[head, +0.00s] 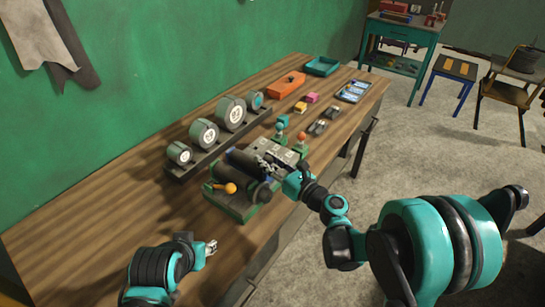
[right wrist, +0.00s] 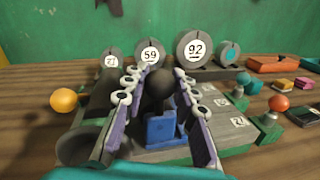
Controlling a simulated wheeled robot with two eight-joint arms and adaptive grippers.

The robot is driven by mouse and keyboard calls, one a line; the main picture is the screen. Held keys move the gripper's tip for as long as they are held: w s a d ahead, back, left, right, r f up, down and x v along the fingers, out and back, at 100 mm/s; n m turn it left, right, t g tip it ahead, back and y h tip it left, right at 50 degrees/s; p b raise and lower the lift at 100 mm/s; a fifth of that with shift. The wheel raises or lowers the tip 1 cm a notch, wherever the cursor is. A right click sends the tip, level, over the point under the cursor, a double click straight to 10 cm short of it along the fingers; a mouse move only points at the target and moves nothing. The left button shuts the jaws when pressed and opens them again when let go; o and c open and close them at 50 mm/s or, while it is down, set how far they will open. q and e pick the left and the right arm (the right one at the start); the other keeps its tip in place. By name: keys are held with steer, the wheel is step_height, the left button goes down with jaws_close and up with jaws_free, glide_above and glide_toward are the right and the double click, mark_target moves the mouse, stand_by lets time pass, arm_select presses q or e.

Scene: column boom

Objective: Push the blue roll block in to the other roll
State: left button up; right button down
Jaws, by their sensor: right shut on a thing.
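My right gripper also shows in the head view (head: 268,163), shut over the green-based roll machine (head: 240,212) and hiding the block there. A dark roll (right wrist: 100,112) lies just left of the fingers in the wrist view. I cannot tell whether block and roll touch. My left gripper (head: 211,247) is apart from the machine, low over the table's near side; its jaw opening is too small to judge.
Round numbered gauges (head: 203,133) stand on a rack behind the machine. A yellow knob (right wrist: 63,100) is on its left; an orange ball (right wrist: 279,103) stands to the right. An orange tray (head: 287,84) and small blocks lie farther along the wooden table. The table's left part is clear.

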steer(key=c, duration=1.2)
jaws_free()
steer(key=shift+d, duration=0.1)
steer(key=v, duration=1.2)
